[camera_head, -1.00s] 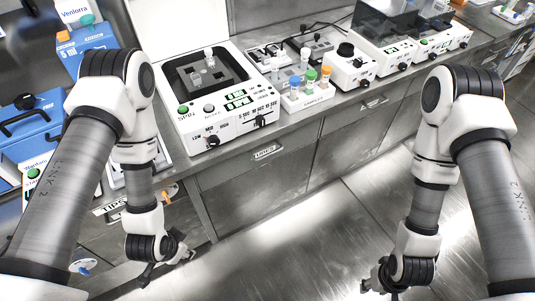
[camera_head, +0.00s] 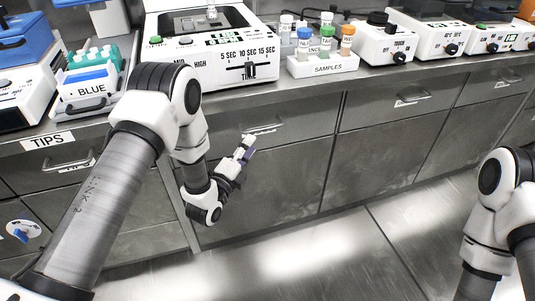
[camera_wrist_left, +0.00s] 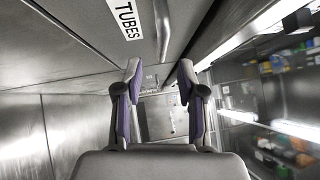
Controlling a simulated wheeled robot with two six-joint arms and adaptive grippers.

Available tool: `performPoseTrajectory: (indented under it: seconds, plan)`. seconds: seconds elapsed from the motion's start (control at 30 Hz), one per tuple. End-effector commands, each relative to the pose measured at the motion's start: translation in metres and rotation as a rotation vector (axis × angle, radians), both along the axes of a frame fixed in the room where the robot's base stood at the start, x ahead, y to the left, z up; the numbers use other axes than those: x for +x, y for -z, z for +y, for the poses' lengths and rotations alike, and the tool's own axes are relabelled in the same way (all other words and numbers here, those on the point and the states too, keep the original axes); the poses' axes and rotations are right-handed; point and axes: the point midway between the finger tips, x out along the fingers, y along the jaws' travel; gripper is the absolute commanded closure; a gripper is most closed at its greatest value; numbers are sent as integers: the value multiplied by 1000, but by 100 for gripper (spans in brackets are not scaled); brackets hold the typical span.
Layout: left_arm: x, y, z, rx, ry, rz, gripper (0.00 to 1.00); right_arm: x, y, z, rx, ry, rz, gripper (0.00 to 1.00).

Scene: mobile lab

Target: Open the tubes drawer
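The tubes drawer (camera_head: 295,128) is a grey metal front under the counter, with a bar handle (camera_head: 262,128). Its front looks flush with the cabinet, so it appears shut. In the left wrist view the white TUBES label (camera_wrist_left: 125,18) sits beside the handle (camera_wrist_left: 163,30). My left gripper (camera_head: 246,148) is just below and left of the handle in the head view. In the left wrist view my left gripper (camera_wrist_left: 160,72) has its two fingers apart with nothing between them, and the handle lies beyond the tips. My right gripper is out of frame.
The TIPS drawer (camera_head: 70,162) is to the left. Above the counter stand a timer machine (camera_head: 215,70), a samples rack (camera_head: 323,66) and a blue-labelled tube box (camera_head: 90,92). Another drawer (camera_head: 385,105) is to the right. The floor (camera_head: 310,250) in front is clear.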

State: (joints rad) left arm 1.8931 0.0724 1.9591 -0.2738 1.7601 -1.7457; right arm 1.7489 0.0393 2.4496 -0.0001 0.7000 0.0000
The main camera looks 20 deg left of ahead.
Motion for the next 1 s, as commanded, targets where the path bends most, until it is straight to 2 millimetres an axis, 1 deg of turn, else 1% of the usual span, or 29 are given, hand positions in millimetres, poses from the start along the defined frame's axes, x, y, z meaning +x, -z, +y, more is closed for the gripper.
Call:
performPoseTrajectory:
  seconds: [0.03, 0.17, 0.4, 0.5, 0.6, 0.77, 0.8, 0.9, 1.0]
  plan:
    - [2, 1, -1, 0, 0, -3, 61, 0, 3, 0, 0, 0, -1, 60]
    - [16, -3, -4, 1, 1, -4, 61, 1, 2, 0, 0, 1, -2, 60]
    - [60, -8, -13, 0, 1, -3, 61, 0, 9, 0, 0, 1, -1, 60]
    - [71, -10, -15, 0, 2, 0, 61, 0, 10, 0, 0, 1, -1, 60]
    - [76, -11, -16, -1, 1, 0, 61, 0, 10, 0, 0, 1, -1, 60]
    - [76, -11, -16, -1, 0, 2, 61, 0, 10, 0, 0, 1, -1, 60]
    - [76, -11, -16, -1, 0, 2, 68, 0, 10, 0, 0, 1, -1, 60]
    - [76, -11, -16, -1, 0, 2, 100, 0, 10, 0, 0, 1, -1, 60]
    - [76, -11, -16, -1, 0, 2, 100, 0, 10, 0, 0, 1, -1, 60]
